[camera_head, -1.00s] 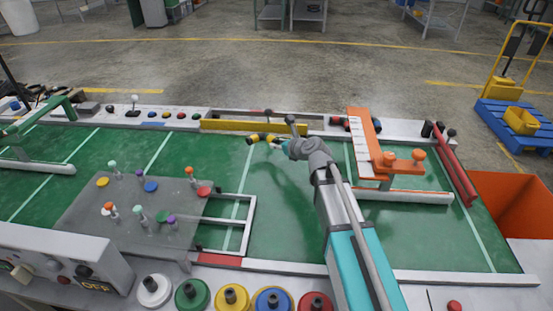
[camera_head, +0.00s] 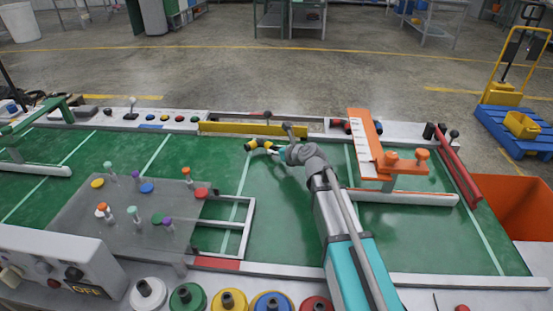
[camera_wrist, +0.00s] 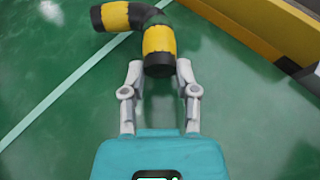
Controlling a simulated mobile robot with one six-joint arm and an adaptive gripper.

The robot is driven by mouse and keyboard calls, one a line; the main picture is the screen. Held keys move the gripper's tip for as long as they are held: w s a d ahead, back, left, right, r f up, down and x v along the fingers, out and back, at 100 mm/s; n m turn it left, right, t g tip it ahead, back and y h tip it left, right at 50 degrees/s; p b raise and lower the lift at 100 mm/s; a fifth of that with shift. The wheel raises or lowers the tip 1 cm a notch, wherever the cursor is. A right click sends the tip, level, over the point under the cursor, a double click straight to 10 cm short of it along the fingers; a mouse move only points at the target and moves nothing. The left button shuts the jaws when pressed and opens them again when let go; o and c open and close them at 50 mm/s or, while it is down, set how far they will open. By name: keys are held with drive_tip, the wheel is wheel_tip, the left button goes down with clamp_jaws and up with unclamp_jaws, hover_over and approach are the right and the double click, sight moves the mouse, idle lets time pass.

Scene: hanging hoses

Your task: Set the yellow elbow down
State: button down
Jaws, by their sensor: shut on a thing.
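The yellow elbow (camera_wrist: 159,42), a bent pipe piece with black bands and black ends, is between my gripper's fingertips in the wrist view. My gripper (camera_wrist: 159,72) is shut on one arm of it, with one grey finger on each side. The other arm of the elbow points to the left. In the head view the elbow (camera_head: 260,146) is low over the green table surface (camera_head: 285,200), just in front of the yellow bar. I cannot tell whether it touches the surface. My gripper (camera_head: 278,150) is partly hidden by my wrist there.
The yellow bar (camera_head: 240,129) runs along the table's back edge. An orange bracket (camera_head: 364,135) stands to the right of my arm. A grey plate with coloured pegs (camera_head: 125,210) and a white frame (camera_head: 250,225) lie to the left. Green surface around the elbow is clear.

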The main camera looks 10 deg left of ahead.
drive_tip(key=shift+f+b, duration=0.65)
drive_tip(key=shift+f, duration=0.35)
drive_tip(key=shift+f, duration=0.1)
drive_tip(key=shift+c, duration=1.8)
unclamp_jaws()
drive_tip(key=shift+s+d+r+p, duration=0.3)
drive_tip(key=shift+s+r, duration=0.05)
drive_tip(key=p+v, duration=0.4)
drive_tip(key=v, duration=0.7)
